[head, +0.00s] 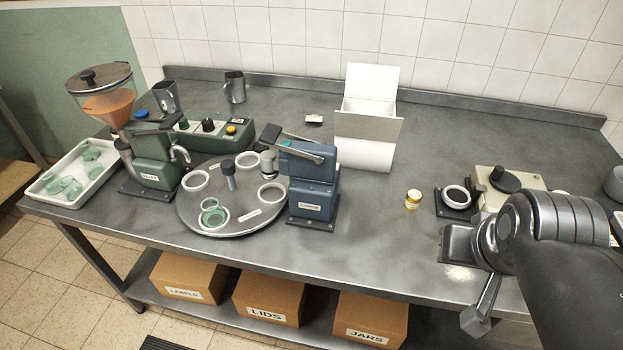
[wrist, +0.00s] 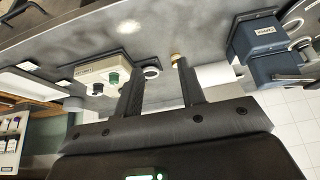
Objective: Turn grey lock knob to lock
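A dark grey upright knob (head: 229,172) stands at the middle of the round turntable (head: 240,220) in the head view. I cannot tell for sure that it is the lock knob. My gripper (wrist: 160,66) is open in the wrist view, with its two dark fingers apart and nothing seen between them. In the head view my arm is at the far right, well away from the turntable, and hides part of that end; the fingers do not show clearly there.
A blue machine (head: 313,185) stands at the turntable's right edge and a green filler (head: 153,160) at its left. A control box (head: 237,133) is behind. A white box (head: 366,150), small amber jar (head: 413,199) and beige unit (head: 527,183) stand right. Mid-table front is clear.

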